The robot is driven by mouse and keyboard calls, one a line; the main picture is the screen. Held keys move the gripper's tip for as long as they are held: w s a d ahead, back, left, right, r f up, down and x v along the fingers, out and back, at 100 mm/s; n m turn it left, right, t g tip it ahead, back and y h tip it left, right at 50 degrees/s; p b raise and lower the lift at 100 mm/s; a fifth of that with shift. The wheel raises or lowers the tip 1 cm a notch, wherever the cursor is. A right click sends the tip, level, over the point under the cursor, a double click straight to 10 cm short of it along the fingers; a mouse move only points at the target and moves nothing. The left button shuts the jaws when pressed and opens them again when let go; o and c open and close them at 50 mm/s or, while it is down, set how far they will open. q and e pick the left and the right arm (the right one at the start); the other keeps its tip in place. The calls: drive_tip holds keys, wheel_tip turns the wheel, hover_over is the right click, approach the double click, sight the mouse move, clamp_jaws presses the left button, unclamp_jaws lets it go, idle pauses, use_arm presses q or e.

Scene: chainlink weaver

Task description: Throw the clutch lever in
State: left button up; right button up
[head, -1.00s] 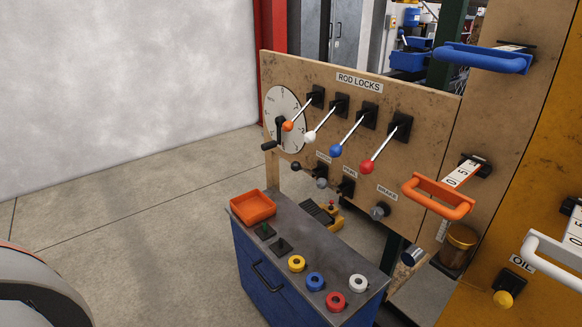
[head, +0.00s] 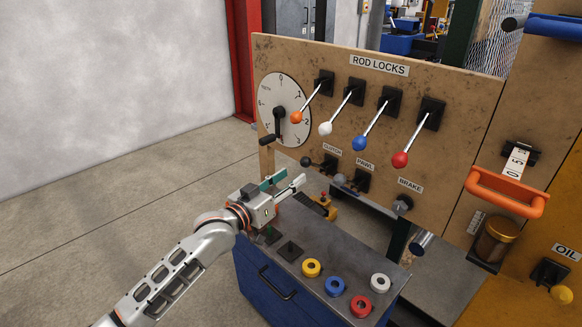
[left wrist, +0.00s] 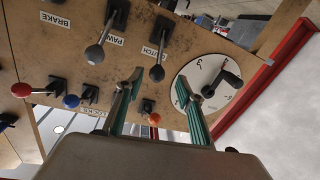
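The clutch lever (head: 308,161) is a short dark lever with a round black knob. It sticks out from a black mount below the CLUTCH label (head: 332,149) on the wooden panel. In the left wrist view the clutch lever (left wrist: 158,56) shows upside down, its grey-black knob seen beyond the gap between my fingers. My left gripper (head: 287,178) is in front of and below the lever. Its two green-padded fingers (left wrist: 160,82) are spread apart and empty, with no contact visible. My right gripper is in neither view.
The pawl lever (head: 345,181) sits just right of the clutch, the brake knob (head: 402,204) farther right. The dial with its crank (head: 284,110) is on the left; rod-lock levers (head: 368,128) hang above. A blue cabinet (head: 262,277) with coloured rings stands below.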

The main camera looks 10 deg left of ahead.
sight(316, 165)
use_arm(q)
drive_tip(key=b+x, duration=0.1)
drive_tip(key=x, duration=0.5)
drive_tip(key=shift+w+d+f, duration=0.15)
drive_tip(key=shift+w+d, duration=0.15)
drive_tip(key=shift+w+d+b, duration=0.2)
drive_tip(key=shift+w+b, duration=0.1)
clamp_jaws()
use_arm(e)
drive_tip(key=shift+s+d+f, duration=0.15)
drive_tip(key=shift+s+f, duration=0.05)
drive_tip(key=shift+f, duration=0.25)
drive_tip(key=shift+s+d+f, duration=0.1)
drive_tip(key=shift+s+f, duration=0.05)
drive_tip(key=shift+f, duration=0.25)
